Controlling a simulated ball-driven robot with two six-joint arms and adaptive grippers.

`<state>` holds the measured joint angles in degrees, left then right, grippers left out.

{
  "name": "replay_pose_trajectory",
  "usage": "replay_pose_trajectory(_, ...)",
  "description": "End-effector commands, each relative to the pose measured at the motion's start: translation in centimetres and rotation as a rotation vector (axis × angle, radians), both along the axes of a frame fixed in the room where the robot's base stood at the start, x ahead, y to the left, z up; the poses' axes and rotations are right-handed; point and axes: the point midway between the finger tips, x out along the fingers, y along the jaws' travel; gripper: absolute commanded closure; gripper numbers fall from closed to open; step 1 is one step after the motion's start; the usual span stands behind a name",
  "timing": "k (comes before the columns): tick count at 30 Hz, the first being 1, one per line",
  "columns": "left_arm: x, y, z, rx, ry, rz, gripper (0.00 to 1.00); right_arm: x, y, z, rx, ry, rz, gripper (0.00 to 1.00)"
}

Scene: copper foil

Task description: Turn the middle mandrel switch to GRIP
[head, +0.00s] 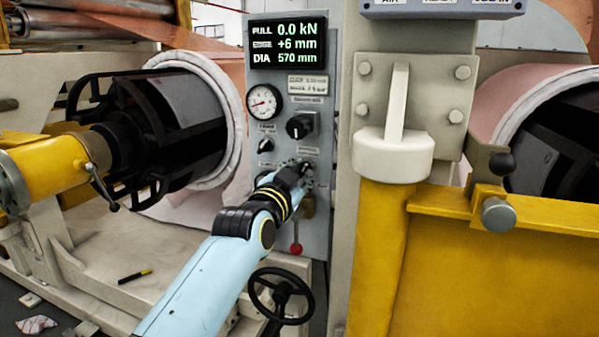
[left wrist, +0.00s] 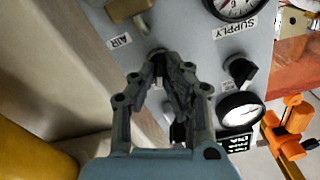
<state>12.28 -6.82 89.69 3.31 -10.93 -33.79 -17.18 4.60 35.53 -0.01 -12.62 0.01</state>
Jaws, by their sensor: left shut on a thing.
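A grey control panel (head: 318,232) carries several black rotary controls. My left gripper (head: 303,169) reaches the panel from below left and is shut on a small dark switch, most of which its fingers hide. In the left wrist view my fingers (left wrist: 165,68) close around this switch (left wrist: 157,53) against the panel face. Its label and pointer direction cannot be read. A large black knob (head: 299,126) sits above the gripper. A smaller black knob (head: 265,146) sits to its upper left and also shows in the left wrist view (left wrist: 240,70). My right gripper is not in view.
A round gauge (head: 263,102) and a lit display (head: 288,43) are on the upper panel. A brass valve (left wrist: 128,9) is near the AIR label. A red-knobbed lever (head: 296,248) and handwheel (head: 280,296) are below. A yellow post (head: 380,250) stands close right.

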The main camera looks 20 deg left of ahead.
Motion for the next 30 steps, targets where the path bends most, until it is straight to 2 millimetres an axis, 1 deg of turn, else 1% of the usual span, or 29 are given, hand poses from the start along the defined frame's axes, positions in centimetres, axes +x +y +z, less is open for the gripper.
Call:
replay_pose_trajectory(1,0.0,0.0,0.2,-0.03,0.003,0.0,1.0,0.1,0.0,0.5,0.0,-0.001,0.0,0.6)
replay_pose_trajectory(15,0.0,0.0,0.2,-0.457,0.018,0.0,1.0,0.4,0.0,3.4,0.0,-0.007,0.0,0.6)
replay_pose_trajectory(24,0.0,0.0,0.1,-0.716,0.025,0.0,1.0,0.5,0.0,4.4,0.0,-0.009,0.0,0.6)
replay_pose_trajectory(30,0.0,0.0,0.1,-0.841,0.029,0.0,1.0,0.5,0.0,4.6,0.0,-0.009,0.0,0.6)
